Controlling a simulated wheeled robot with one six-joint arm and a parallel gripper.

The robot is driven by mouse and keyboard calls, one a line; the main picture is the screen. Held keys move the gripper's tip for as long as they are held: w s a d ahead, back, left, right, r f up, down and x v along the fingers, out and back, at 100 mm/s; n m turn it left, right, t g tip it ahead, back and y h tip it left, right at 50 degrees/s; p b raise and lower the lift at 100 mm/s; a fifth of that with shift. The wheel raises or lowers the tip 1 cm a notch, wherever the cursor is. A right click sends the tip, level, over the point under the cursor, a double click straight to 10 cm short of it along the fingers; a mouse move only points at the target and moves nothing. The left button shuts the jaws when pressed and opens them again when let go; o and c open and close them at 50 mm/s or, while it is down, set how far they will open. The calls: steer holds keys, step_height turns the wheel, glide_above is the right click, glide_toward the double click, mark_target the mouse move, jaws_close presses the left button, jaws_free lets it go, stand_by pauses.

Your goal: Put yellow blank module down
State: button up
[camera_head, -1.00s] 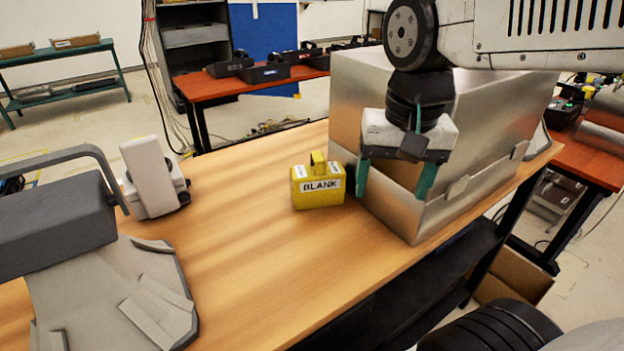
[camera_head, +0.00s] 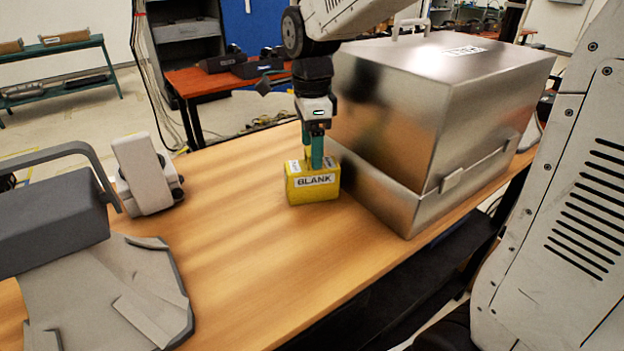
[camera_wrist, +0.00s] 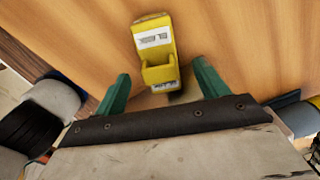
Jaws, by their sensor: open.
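The yellow blank module (camera_head: 313,188) sits upright on the wooden table (camera_head: 240,250), left of the metal case, with its "BLANK" label facing me. My gripper (camera_head: 315,160) is directly above it, pointing down, its green fingers at the module's top handle. In the wrist view, the module (camera_wrist: 155,45) lies beyond and between the spread fingertips of my gripper (camera_wrist: 162,80), with clear gaps on both sides. The gripper is open and holds nothing. The fingers hide part of the handle in the head view.
A large metal case (camera_head: 400,120) stands close on the right. A white handset-like device (camera_head: 148,175) and a grey device with a handle (camera_head: 50,220) stand on the left. The table between them and in front is clear.

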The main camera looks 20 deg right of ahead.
mark_target(312, 174)
step_height(312, 174, down, 4)
steer(key=shift+r, duration=0.1)
steer(key=shift+r, duration=0.1)
steer(key=c, duration=1.5)
